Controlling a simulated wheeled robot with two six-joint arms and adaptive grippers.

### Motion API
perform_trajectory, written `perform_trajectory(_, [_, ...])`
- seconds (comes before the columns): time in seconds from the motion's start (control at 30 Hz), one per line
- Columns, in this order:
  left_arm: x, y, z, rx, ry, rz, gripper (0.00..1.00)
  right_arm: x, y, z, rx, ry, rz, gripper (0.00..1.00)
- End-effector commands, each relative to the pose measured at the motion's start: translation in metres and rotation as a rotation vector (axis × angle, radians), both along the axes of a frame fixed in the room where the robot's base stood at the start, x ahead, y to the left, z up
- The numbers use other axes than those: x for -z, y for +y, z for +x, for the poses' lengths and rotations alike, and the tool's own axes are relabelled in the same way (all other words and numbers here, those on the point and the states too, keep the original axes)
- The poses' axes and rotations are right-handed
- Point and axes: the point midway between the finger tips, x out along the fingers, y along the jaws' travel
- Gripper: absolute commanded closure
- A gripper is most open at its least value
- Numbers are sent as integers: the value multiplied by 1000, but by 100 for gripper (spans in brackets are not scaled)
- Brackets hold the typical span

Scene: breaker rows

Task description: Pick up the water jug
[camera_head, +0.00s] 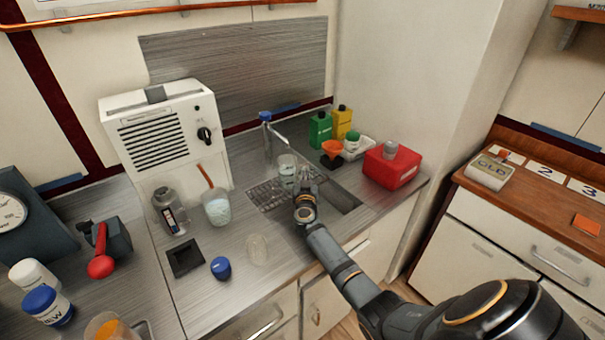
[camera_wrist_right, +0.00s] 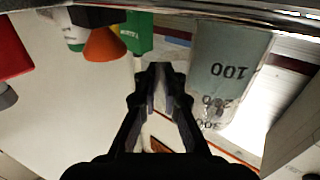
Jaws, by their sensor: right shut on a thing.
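The water jug (camera_head: 287,167) is a clear container just behind my right gripper (camera_head: 304,187) at the sink. In the right wrist view, whose picture is upside down, the jug (camera_wrist_right: 228,75) fills the right part, with marks 100, 200 and 300. My right gripper's fingers (camera_wrist_right: 160,78) are close together beside the jug's wall, shut on a part of it that looks like its handle. The fingers hide most of that part. My left gripper is not in view.
The sink's grate (camera_head: 262,195) and a tap (camera_head: 266,135) are close by. Green (camera_head: 320,130) and yellow bottles (camera_head: 343,121), an orange funnel (camera_head: 332,148) and a red canister (camera_head: 390,168) stand to the right. A beaker with a stick (camera_head: 216,208) stands left.

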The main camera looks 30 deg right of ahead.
Motion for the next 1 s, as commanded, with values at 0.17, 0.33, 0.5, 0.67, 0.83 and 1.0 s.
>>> perform_trajectory(0.17, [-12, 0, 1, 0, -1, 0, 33, -14, 5, -7, -1, -3, -1, 100])
perform_trajectory(0.33, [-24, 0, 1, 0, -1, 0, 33, -24, 15, -21, -2, -3, 1, 100])
perform_trajectory(0.5, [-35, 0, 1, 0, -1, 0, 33, -36, 27, -40, -1, -4, 0, 100])
perform_trajectory(0.67, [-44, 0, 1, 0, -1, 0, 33, -46, 38, -57, -1, -3, 1, 100])
perform_trajectory(0.83, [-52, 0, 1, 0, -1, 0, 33, -57, 49, -75, 0, -2, 0, 100])
perform_trajectory(1.0, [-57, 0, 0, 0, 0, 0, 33, -65, 59, -89, -1, -2, 0, 100])
